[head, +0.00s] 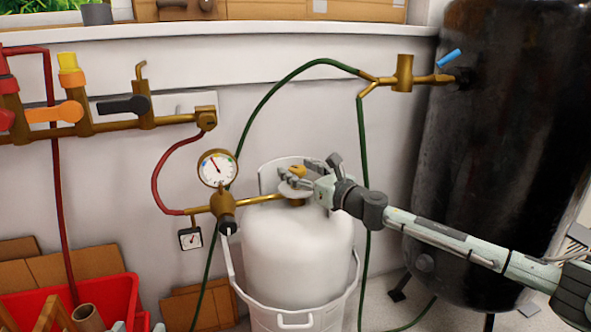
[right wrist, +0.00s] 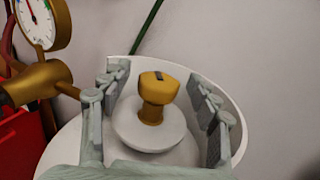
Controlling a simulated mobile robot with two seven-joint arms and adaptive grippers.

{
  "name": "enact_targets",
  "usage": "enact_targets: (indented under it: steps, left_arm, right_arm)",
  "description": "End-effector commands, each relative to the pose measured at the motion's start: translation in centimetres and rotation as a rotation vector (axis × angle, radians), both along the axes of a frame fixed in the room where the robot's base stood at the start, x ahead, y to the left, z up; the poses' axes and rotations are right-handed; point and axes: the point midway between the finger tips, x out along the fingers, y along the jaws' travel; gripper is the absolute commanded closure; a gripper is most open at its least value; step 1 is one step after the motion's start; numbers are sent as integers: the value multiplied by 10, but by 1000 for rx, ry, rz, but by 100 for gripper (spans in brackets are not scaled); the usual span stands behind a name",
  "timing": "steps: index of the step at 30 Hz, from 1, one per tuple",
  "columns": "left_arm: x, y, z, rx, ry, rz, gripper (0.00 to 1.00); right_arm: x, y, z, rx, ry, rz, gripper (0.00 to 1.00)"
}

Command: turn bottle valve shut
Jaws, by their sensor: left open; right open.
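The white gas bottle (head: 300,250) stands upright in front of the wall. Its yellow valve knob (head: 297,171) sits on top above a pale round disc, inside the white collar (head: 268,180). My right gripper (head: 303,176) is at the bottle top. In the right wrist view, the knob (right wrist: 157,88) stands between the spread fingers of the right gripper (right wrist: 157,105), with a gap on both sides. The fingers are open and hold nothing. Pale tips that look like my left gripper (head: 138,326) just show at the bottom edge, apart and far left of the bottle; the rest is out of frame.
A brass regulator with a round gauge (head: 217,168) stands close left of the valve. A green hose (head: 262,103) arches behind the bottle. A large black tank (head: 500,150) is at the right. A red bin (head: 130,290) and cardboard lie at the lower left.

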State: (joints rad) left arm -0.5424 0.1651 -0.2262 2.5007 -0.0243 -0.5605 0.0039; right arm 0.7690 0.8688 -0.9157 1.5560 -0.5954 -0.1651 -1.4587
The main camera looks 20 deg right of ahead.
Motion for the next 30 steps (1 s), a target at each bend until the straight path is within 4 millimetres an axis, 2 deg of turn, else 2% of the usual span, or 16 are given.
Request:
enact_targets:
  steps: [3,11,24,30]
  left_arm:
    - [0,0,0,-1,-3,-1,58]
    - [0,0,1,-2,-4,-1,58]
    - [0,-1,1,-2,-4,-1,58]
    - [-1,1,-2,6,17,2,58]
  right_arm:
    - [7,3,0,2,1,1,39]
    - [8,4,0,2,2,1,39]
    - [8,3,0,3,1,0,90]
    - [8,4,0,2,2,-6,91]
